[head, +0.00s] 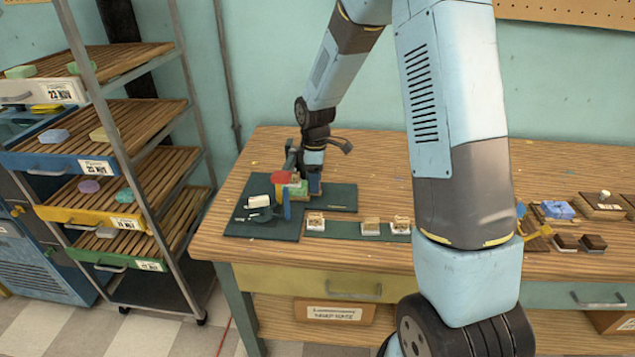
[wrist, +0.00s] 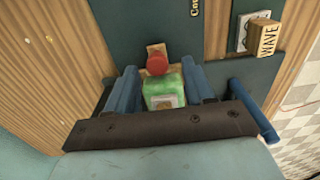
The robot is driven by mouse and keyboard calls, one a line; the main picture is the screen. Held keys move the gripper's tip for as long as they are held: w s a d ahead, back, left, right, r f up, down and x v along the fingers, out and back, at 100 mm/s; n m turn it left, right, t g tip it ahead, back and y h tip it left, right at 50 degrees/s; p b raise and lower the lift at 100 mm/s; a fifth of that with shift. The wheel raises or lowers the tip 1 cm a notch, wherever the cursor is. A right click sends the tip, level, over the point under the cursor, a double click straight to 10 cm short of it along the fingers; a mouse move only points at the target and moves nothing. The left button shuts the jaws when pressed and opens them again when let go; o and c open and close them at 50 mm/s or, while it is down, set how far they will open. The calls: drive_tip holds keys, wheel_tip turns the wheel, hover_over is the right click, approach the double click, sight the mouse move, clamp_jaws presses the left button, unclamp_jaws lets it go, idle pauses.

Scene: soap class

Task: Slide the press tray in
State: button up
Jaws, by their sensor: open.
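The press (head: 285,208) stands on a dark green mat at the left of the table, with a blue upright on its front side. In the wrist view a green block (wrist: 163,84) with a pale square on its face lies between my gripper's (wrist: 162,88) two blue fingers. A red knob (wrist: 157,64) on a small wooden piece (wrist: 156,47) sits just beyond the block. I cannot tell which part is the press tray. My gripper is open, low over the press, its fingers either side of the block. Whether they touch it is unclear. The press is partly hidden by my gripper.
Several stamp blocks (head: 371,227) stand in a row right of the press; one marked WAVE (wrist: 268,38) shows in the wrist view. A rack (head: 120,130) stands left. The table behind the stamps is clear.

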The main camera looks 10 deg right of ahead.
wheel_tip(320, 180, up, 13)
drive_tip(key=shift+f, duration=0.15)
idle(0.4)
